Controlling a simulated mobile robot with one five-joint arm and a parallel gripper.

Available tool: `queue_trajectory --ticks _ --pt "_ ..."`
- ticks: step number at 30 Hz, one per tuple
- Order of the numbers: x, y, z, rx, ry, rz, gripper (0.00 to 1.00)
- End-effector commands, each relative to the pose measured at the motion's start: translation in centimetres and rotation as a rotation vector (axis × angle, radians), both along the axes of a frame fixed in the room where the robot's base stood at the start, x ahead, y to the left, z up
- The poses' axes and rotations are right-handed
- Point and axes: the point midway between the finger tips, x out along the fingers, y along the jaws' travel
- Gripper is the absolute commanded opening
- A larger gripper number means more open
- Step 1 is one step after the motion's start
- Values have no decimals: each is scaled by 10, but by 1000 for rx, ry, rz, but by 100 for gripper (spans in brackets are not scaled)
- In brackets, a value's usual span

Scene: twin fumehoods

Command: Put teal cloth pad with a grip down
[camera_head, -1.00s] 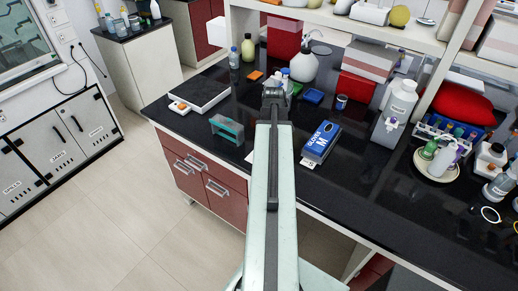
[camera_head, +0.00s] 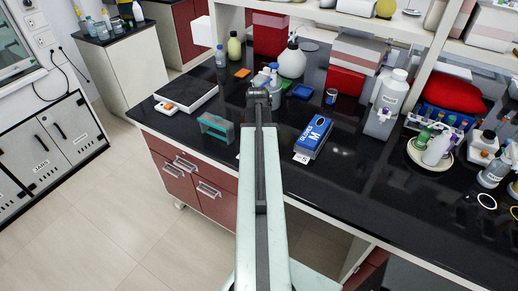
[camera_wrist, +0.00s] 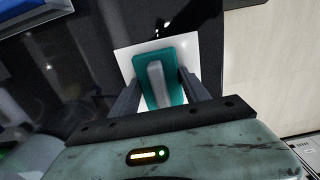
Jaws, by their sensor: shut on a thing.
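The teal cloth pad (camera_wrist: 175,62) shows in the wrist view with a grey grip (camera_wrist: 157,82) along its middle. My gripper (camera_wrist: 163,85) is shut on it, one dark finger on each side of the grip. A white square sheet or plate (camera_wrist: 128,57) lies beyond the pad and is partly covered by it; I cannot tell whether they touch. In the head view my gripper (camera_head: 258,94) is over the dark bench, and my arm hides the pad.
On the black bench (camera_head: 370,185), a teal frame-like holder (camera_head: 217,127) stands left of my arm and a blue glove box (camera_head: 314,136) right of it. Bottles (camera_head: 292,62) stand behind. The bench's front edge runs below my arm, with pale floor (camera_head: 95,215) beyond.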

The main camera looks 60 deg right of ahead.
Motion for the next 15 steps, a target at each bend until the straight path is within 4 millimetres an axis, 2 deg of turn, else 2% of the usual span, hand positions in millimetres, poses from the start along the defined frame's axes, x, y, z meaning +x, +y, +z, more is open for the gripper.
queue_trajectory --ticks 7,8,9,10,15 --pt "-2 -1 -6 1 2 -3 10" --pt "-3 -1 -6 2 3 -4 59" --pt "-3 -1 -7 2 3 -4 70" --pt "-4 -1 -7 3 4 -4 75" --pt "-5 0 -5 3 6 -6 75"
